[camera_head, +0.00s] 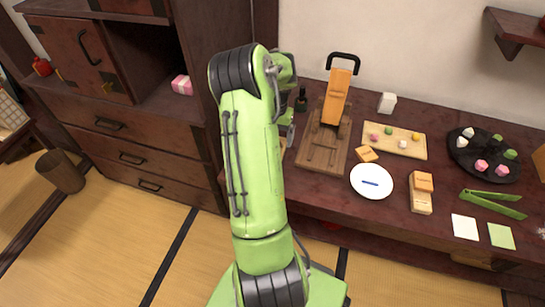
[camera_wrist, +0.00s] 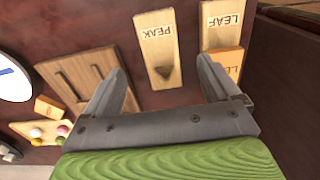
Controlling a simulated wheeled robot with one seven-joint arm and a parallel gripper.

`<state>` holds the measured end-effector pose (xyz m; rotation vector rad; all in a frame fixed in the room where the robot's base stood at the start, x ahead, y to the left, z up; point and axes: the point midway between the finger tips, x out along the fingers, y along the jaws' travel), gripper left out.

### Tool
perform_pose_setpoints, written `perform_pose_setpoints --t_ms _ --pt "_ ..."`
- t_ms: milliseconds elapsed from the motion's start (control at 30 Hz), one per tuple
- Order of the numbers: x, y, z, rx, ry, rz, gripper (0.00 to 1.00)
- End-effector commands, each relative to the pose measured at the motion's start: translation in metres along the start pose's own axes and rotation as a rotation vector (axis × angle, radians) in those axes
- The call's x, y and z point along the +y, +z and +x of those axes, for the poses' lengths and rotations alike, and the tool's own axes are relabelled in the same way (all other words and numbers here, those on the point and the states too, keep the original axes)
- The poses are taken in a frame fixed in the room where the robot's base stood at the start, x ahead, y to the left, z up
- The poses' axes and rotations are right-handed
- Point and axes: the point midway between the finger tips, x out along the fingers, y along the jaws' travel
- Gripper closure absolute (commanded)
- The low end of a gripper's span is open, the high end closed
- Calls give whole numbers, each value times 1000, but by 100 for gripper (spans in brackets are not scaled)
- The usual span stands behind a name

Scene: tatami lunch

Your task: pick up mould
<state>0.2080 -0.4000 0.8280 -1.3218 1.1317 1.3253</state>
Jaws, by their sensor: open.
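A pale wooden mould marked PEAK (camera_wrist: 158,35), with a dark pointed hollow, lies on the dark tabletop in the wrist view. Another wooden mould marked LEAF (camera_wrist: 218,35) lies just right of it, with an orange-toned labelled block (camera_wrist: 230,62) at its lower end. My gripper (camera_wrist: 160,78) is open and empty, its fingers pointing toward the PEAK mould, one to each side of its lower end. I cannot tell the height between them. In the head view my green arm hides both moulds and most of the gripper.
A slotted wooden board (camera_head: 322,145) with an upright orange piece stands beside the arm. Right of it are a small block (camera_head: 367,155), a white plate (camera_head: 360,188), a sweets board (camera_head: 380,148), a two-part block (camera_head: 421,205), green tongs (camera_head: 493,203) and a dark tray (camera_head: 478,155).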

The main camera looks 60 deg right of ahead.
Motion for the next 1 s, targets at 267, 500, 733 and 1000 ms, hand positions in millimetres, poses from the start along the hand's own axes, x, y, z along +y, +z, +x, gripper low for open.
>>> perform_pose_setpoints --t_ms 267,500,733,1000 --pt "0 1 35 0 1 0 11" --pt "0 2 76 0 1 -1 11" --pt "-1 2 74 1 -1 -1 17" --pt "-1 2 74 1 0 -1 58"
